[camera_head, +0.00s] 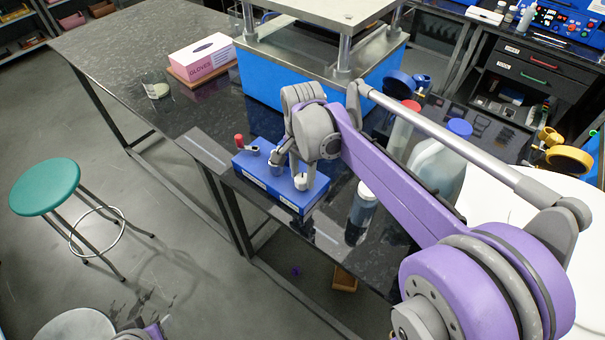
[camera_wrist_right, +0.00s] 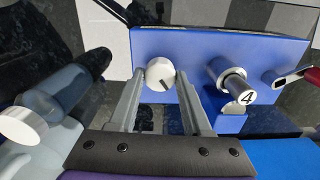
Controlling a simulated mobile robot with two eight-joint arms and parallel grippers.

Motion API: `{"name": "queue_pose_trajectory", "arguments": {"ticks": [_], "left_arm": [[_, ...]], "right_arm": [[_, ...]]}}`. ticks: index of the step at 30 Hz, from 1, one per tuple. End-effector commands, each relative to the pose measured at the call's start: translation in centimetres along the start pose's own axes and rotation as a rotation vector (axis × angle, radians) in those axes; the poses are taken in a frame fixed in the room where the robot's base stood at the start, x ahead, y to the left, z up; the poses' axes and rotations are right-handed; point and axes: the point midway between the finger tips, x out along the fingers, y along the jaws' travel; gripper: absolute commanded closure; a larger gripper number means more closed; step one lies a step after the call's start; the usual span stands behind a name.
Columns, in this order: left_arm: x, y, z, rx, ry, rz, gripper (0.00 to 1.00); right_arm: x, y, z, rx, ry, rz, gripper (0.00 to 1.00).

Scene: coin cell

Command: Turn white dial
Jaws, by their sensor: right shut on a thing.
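The white dial (camera_wrist_right: 158,73) has a dark pointer mark and sits on the front face of a blue box (camera_wrist_right: 205,45). In the head view the blue box (camera_head: 256,178) lies on the dark table, with the white dial (camera_head: 301,184) near its right end. My right gripper (camera_wrist_right: 160,80) is shut on the dial, one finger on each side of it. In the head view my right gripper (camera_head: 296,170) comes down onto the box and partly hides it.
A bottle (camera_head: 362,205) stands right of the box. A blue press (camera_head: 262,82) and a glove box (camera_head: 202,58) stand behind. The table's front edge is close.

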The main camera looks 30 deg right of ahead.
Motion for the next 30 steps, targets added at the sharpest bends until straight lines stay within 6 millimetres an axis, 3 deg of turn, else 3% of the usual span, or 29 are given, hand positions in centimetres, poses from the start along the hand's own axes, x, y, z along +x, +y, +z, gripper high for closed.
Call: {"name": "queue_pose_trajectory", "arguments": {"ticks": [15, 30], "left_arm": [[0.16, 0.0, 0.16, 0.0, -0.001, 0.0, 0.5], [0.2, 0.0, 0.2, 0.0, -0.002, 0.0, 0.5]], "right_arm": [[-0.02, 0.03, 0.0, 0.441, 0.0, 0.0, 1.0], [-0.03, 0.04, 0.0, 0.618, 0.0, -0.001, 1.0]]}}
